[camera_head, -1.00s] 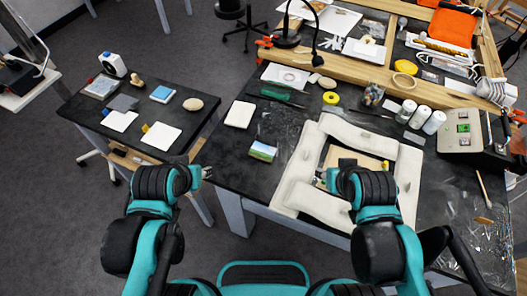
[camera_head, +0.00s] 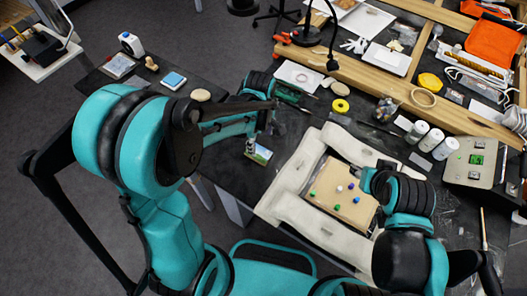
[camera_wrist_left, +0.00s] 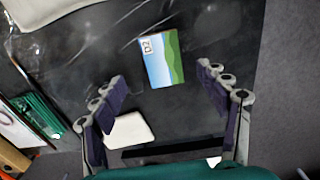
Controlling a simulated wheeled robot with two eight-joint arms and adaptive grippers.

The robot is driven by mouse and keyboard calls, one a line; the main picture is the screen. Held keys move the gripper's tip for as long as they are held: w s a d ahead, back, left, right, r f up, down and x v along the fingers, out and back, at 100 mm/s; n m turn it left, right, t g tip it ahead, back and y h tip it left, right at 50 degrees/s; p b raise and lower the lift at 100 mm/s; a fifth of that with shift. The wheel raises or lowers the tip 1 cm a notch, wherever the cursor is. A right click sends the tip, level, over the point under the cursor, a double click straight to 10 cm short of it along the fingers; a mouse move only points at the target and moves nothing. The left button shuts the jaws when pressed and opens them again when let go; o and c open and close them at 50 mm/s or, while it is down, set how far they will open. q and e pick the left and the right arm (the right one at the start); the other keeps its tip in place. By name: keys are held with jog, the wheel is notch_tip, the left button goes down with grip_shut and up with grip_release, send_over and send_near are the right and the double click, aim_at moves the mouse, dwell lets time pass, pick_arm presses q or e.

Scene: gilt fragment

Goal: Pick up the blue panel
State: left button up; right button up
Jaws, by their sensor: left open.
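A small panel (camera_head: 258,152) with a blue sky and green hills lies flat on the dark table, left of the pale frame. In the left wrist view the panel (camera_wrist_left: 161,58), marked D2, lies just beyond and between the fingertips, untouched. My left gripper (camera_wrist_left: 162,82) is open and empty above the table; in the head view it (camera_head: 262,132) is partly hidden by my arm.
A pale padded frame (camera_head: 282,190) surrounds a board (camera_head: 325,205) with several coloured pegs. A green-handled tool (camera_wrist_left: 38,115) and yellow tape (camera_head: 340,105) lie nearby.

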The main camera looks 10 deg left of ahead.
aim_at(260, 154)
pick_arm(q)
jog(key=f+b, duration=0.1)
jog(key=f, duration=0.2)
jog(key=f+b, duration=0.1)
jog(key=f, duration=0.3)
jog(key=shift+s+a, duration=0.1)
jog(key=shift+a, duration=0.1)
jog(key=shift+r, duration=0.1)
jog(key=c, duration=1.2)
